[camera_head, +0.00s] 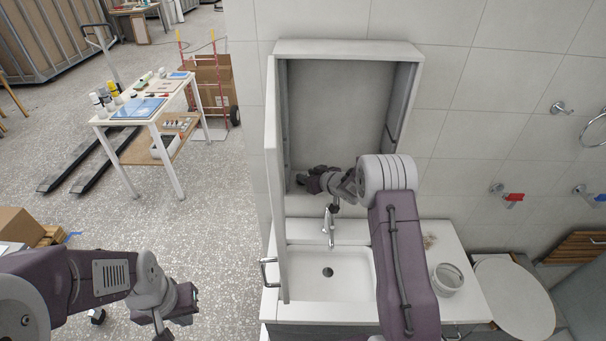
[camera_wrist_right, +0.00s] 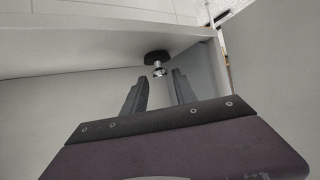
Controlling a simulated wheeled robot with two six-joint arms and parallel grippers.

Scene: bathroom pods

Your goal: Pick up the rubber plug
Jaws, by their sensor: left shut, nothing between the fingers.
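The rubber plug (camera_wrist_right: 156,58) is a small black disc with a shiny metal knob. In the right wrist view it sits against a pale surface inside the wall cabinet (camera_head: 335,98), just beyond my fingertips. My right gripper (camera_wrist_right: 158,80) is open, its two dark fingers apart, with the plug lined up near the gap and nothing held. In the head view my right gripper (camera_head: 309,181) reaches into the lower left of the cabinet and I cannot make out the plug there. My left gripper (camera_head: 172,318) is shut and empty at the lower left, away from the cabinet.
The open cabinet door (camera_head: 275,190) stands close to the left of my right gripper. Below are a faucet (camera_head: 329,228) and a sink (camera_head: 322,285). A round container (camera_head: 447,279) stands on the counter's right. A white table (camera_head: 147,108) with bottles is further left.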

